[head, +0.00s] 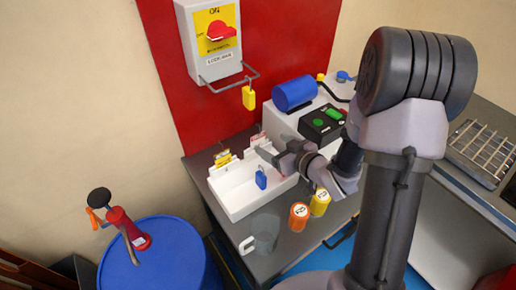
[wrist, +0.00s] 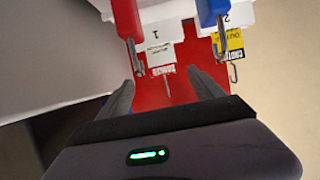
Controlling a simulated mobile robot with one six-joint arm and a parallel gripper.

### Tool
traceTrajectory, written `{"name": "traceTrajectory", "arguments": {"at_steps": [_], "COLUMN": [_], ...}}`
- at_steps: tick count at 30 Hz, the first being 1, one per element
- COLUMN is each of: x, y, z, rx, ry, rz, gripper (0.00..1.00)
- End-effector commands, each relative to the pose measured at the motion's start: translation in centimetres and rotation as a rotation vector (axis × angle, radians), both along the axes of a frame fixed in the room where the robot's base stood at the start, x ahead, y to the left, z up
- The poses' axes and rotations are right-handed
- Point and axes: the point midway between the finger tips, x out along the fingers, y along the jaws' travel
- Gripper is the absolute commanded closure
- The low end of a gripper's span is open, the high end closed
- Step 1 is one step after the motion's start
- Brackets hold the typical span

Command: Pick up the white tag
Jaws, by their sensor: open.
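The white tag (wrist: 161,55), with red lettering, hangs near the white holder marked 1 in the wrist view. In the head view a small white and red tag (head: 257,138) shows at the back of the white tray (head: 237,209). My gripper (head: 268,153) is over the tray, close to that tag. In the wrist view my gripper (wrist: 162,78) is open and empty, and the tag appears between and just beyond its fingertips. Contact cannot be told.
A yellow tag (wrist: 234,42), a blue padlock (wrist: 212,12) and a red padlock (wrist: 127,20) are close by. A red panel (head: 180,90) stands behind. Orange (head: 299,216) and yellow (head: 320,202) containers and a clear mug (head: 264,233) stand in front of the tray.

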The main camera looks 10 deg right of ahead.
Motion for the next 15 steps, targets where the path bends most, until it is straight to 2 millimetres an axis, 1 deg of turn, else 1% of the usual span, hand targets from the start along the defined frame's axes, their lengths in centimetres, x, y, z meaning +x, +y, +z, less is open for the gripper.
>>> {"name": "traceTrajectory", "arguments": {"at_steps": [4,8,10,12,15], "x": [1.3,3.4,4.4,5.0,5.1], "y": [0.7,2.3,2.6,2.7,2.8], "z": [-0.7,-1.6,-1.9,-2.1,-2.1], "rx": [0.000,0.001,0.000,0.000,0.000], "ry": [0.000,-0.001,-0.001,0.000,0.000], "rz": [0.002,0.003,0.002,-0.001,-0.001], "gripper": [0.24,0.24,0.24,0.24,0.24]}}
